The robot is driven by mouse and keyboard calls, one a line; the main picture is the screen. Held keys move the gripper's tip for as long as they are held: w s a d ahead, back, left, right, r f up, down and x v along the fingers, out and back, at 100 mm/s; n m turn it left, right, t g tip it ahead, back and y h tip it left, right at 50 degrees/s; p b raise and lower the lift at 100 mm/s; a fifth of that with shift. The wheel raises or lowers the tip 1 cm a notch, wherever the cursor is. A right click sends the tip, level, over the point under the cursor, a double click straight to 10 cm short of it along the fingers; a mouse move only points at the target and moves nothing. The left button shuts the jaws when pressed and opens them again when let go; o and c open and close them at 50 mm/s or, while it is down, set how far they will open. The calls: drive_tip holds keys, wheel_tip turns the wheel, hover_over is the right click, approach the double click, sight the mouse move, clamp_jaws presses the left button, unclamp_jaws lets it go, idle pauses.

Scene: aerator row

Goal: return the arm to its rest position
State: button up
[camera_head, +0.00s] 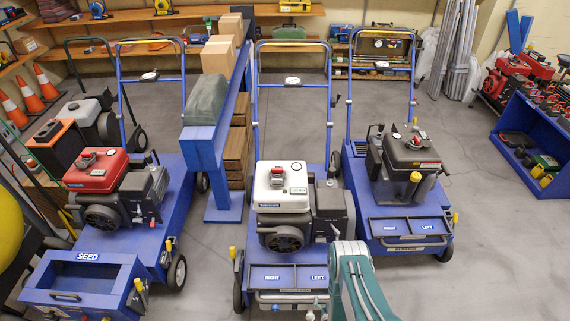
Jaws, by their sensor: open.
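My arm shows only as a teal link with pale hoses at the bottom centre, just right of the middle machine's front. The top of the link reaches up beside that machine's blue front deck. My gripper is not in view, so its fingers and anything near them are hidden. The middle blue machine (289,273) carries a white-topped engine (283,186) and stands right in front of me. Its front deck is marked RIGHT and LEFT, and the link covers part of its right front corner.
A blue machine with a red-topped engine (98,170) and a SEED box (85,270) stands left. One with a dark engine (411,150) stands right. A blue post stand (204,150) rises between the left and middle machines. Grey floor (500,250) at right is clear.

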drive_tip(key=w+r+g, duration=0.2)
drive_tip(key=w+r, duration=1.5)
drive_tip(key=r, duration=0.2)
wheel_tip(320, 180, up, 21)
drive_tip(key=w+g, duration=0.1)
drive_tip(key=w, duration=0.1)
drive_tip(key=s+r+g, duration=0.1)
drive_tip(key=s+r, duration=0.6)
drive_tip(key=r, duration=0.3)
drive_tip(key=s+r+g, duration=0.2)
drive_tip(key=s+r, duration=0.5)
drive_tip(key=r, duration=0.3)
drive_tip(key=s+r+g, duration=0.1)
drive_tip(key=s+r, duration=0.2)
drive_tip(key=s, duration=0.8)
drive_tip(key=s+r, duration=0.3)
drive_tip(key=s, duration=0.8)
drive_tip(key=shift+r+g, duration=0.3)
drive_tip(key=shift+g, duration=0.1)
drive_tip(key=shift+a, duration=0.1)
